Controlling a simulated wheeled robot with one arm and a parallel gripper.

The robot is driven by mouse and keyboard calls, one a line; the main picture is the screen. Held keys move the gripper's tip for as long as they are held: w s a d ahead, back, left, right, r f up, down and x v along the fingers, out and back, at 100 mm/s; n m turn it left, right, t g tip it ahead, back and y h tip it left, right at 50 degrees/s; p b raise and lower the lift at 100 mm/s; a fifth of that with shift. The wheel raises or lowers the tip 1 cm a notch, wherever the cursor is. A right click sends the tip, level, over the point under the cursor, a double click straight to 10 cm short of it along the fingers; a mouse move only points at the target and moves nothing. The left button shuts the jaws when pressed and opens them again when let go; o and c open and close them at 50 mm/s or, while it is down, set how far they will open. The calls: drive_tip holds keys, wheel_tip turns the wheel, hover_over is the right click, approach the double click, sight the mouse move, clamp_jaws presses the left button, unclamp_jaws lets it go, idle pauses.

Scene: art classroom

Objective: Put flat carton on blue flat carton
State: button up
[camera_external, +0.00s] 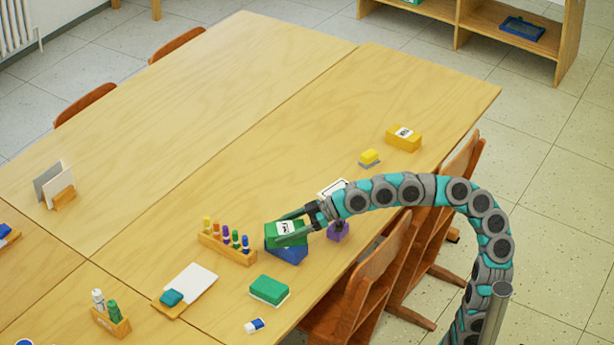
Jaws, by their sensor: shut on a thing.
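A green flat carton (275,238) with a white label is in my gripper (292,221), on the front side of the table. My gripper is shut on the green carton, reaching it from the right. The blue flat carton (290,255) is directly below the green one, resting on the table. The green carton covers most of its top. I cannot tell whether the two cartons touch or a small gap is between them.
A wooden rack of markers (228,248) stands close to the left. A purple block (338,232) is close on the right, under my arm. A green-and-white sponge (269,290) lies in front. The table's back half is clear.

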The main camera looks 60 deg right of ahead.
drive_tip(key=shift+f, duration=0.15)
drive_tip(key=o, duration=1.4)
drive_tip(key=shift+o, duration=0.2)
drive_tip(key=shift+r, duration=0.2)
drive_tip(key=v, duration=1.2)
